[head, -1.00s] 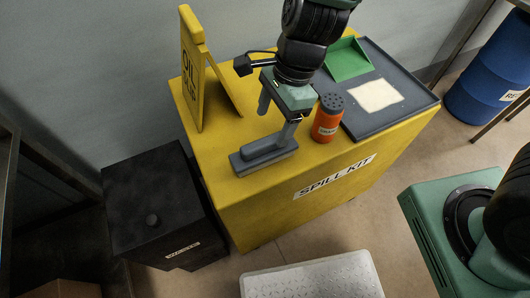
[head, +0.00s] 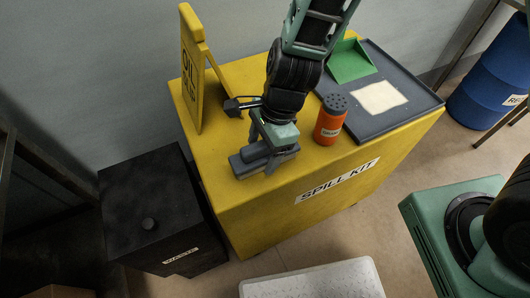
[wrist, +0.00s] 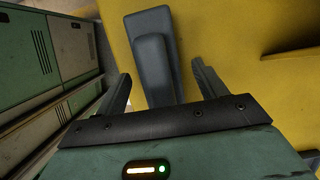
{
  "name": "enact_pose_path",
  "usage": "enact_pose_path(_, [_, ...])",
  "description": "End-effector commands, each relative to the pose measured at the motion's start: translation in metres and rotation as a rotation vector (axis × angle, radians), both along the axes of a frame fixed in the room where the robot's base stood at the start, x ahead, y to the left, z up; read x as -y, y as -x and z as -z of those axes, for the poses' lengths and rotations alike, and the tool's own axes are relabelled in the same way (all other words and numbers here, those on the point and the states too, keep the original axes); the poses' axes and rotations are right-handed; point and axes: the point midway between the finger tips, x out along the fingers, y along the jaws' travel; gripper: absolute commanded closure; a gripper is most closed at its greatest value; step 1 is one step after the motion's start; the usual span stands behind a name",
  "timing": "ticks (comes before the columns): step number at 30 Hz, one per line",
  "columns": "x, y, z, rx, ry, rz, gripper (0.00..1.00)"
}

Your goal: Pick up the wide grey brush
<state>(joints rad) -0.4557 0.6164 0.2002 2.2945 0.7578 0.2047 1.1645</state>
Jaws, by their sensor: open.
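The wide grey brush (head: 246,165) lies on the yellow spill kit top near its front left corner. In the wrist view the brush (wrist: 151,58) runs lengthwise into the space between my two fingers. My gripper (head: 270,155) is low over the brush's right part in the head view, and it hides some of it. In the wrist view my gripper (wrist: 160,80) is open, with one finger on each side of the brush and a visible gap to each. I cannot tell how far the fingertips are above the yellow top.
An orange shaker can (head: 330,120) stands just right of my gripper. A yellow oil sign (head: 192,75) stands behind left. A dark tray (head: 415,98) holds a green dustpan (head: 350,62) and a pale pad (head: 379,97). A black waste bin (head: 150,215) stands left of the spill kit (head: 300,215).

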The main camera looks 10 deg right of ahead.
Motion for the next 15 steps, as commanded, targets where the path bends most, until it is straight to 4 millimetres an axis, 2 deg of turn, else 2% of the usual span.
enact_pose_path(1, [0.0001,0.0,-0.0002,0.0,0.0,0.0,0.37])
enact_pose_path(3, [0.0001,0.0,-0.0002,0.0,0.0,0.0,0.57])
enact_pose_path(6, [0.0001,0.0,-0.0002,0.0,0.0,0.0,0.81])
enact_pose_path(15, [-0.0001,-0.0003,-0.0038,0.001,0.0,-0.001,0.81])
